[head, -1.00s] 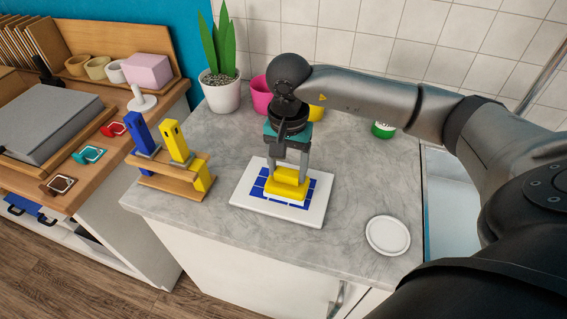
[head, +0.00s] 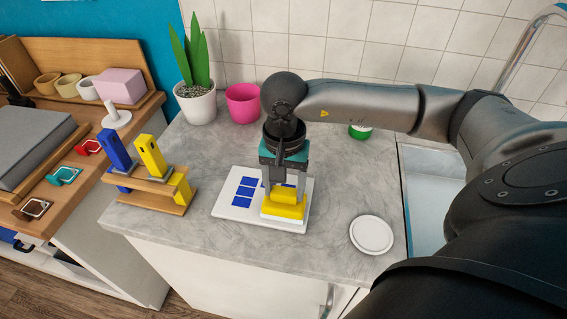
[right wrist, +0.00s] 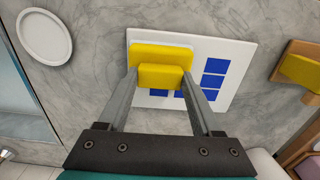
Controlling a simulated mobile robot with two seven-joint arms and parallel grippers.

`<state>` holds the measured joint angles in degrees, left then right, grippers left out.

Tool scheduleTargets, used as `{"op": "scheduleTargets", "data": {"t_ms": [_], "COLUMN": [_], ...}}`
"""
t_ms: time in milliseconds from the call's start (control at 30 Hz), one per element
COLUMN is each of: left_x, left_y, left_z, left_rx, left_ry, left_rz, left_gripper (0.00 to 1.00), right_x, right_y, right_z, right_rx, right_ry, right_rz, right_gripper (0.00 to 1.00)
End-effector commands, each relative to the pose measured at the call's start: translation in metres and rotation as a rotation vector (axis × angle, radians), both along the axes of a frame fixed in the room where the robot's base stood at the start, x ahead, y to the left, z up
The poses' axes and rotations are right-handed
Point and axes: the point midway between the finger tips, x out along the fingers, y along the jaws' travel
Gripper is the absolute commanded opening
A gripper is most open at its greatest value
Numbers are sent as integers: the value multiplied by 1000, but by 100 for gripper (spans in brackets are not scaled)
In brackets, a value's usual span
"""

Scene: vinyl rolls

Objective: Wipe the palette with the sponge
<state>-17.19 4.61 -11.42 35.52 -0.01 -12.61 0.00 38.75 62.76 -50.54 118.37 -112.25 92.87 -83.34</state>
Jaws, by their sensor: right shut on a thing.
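The palette (head: 228,205) is a white board lying flat on the grey counter, with several blue squares on its left and upper part. It also shows in the right wrist view (right wrist: 225,55). The yellow sponge (head: 284,210) lies flat on the palette's right part; the right wrist view shows it too (right wrist: 150,52). My right gripper (head: 285,187) comes down from above and is shut on the sponge's raised upper part, one finger on each side. The sponge and fingers hide some of the palette. My left gripper is in no view.
A white round dish (head: 371,235) lies right of the palette near the counter edge. A wooden rack (head: 152,190) with blue and yellow pieces stands to the left. A plant pot (head: 197,105) and a pink pot (head: 243,103) stand behind. A sink (head: 432,190) is at right.

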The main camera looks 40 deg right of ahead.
Motion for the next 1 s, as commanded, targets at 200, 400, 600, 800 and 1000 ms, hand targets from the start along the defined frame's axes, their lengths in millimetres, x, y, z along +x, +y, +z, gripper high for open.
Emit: {"op": "scheduleTargets", "data": {"t_ms": [200,400,600,800,1000], "left_x": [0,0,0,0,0], "left_y": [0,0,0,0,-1], "left_z": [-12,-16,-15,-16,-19], "left_rx": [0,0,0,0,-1], "left_ry": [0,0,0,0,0], "left_rz": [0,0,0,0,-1], "left_gripper": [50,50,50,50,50], "right_x": [12,19,19,20,33], "right_y": [-14,-22,-22,-20,-8], "right_z": [-2,-1,0,0,-1], "right_rx": [-2,-2,-2,-1,3], "right_ry": [-3,-2,-2,-2,-3], "right_rz": [-5,-4,-3,-2,-1], "right_gripper": [0,0,0,0,0]}}
